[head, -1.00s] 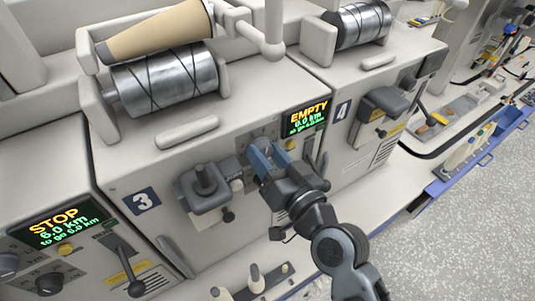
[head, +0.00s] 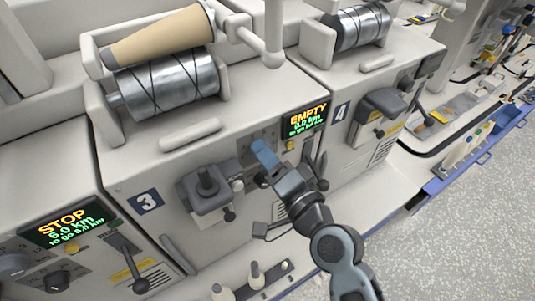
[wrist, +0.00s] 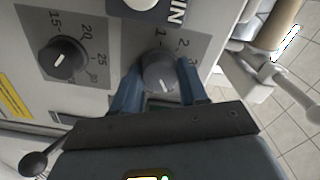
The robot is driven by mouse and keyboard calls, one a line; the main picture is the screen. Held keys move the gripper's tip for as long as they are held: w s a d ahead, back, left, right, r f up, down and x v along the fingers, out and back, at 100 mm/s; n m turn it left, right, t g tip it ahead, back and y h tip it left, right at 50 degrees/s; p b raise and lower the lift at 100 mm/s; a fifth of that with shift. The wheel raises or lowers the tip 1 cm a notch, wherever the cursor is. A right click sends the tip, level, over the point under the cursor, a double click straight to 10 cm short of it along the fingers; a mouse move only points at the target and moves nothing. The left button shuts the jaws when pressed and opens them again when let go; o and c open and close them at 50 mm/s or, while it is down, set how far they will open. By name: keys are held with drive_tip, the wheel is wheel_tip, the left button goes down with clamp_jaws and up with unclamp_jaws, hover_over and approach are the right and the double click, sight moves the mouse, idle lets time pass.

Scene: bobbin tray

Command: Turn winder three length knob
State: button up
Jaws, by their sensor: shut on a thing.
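Winder three, with its number plate (head: 146,201), stands in the middle of the head view. Its display (head: 305,119) reads EMPTY with small green text below. My gripper (head: 262,153) is at the panel left of and below this display. In the wrist view my gripper (wrist: 158,88) has its blue fingers on both sides of a dark round knob (wrist: 158,72) and is shut on it. That knob has a white pointer line and a scale with 1, 2 and 3. A second knob (wrist: 62,58), with scale 15, 20, 25, sits to its left, apart from the fingers.
A grey bracket with a post (head: 206,186) juts out left of my gripper, and a black lever (head: 320,170) is close on its right. A metal bobbin (head: 165,85) and tan cone (head: 160,35) sit above. Winder four's plate (head: 341,112) is to the right.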

drive_tip(key=shift+m, duration=0.3)
idle(0.4)
drive_tip(key=o, duration=1.1)
drive_tip(key=shift+c, duration=0.2)
drive_tip(key=b+v, duration=0.1)
drive_tip(key=v, duration=0.6)
drive_tip(key=shift+s+d+b, duration=0.25)
drive_tip(key=shift+s+b, duration=0.05)
drive_tip(key=shift+b, duration=0.1)
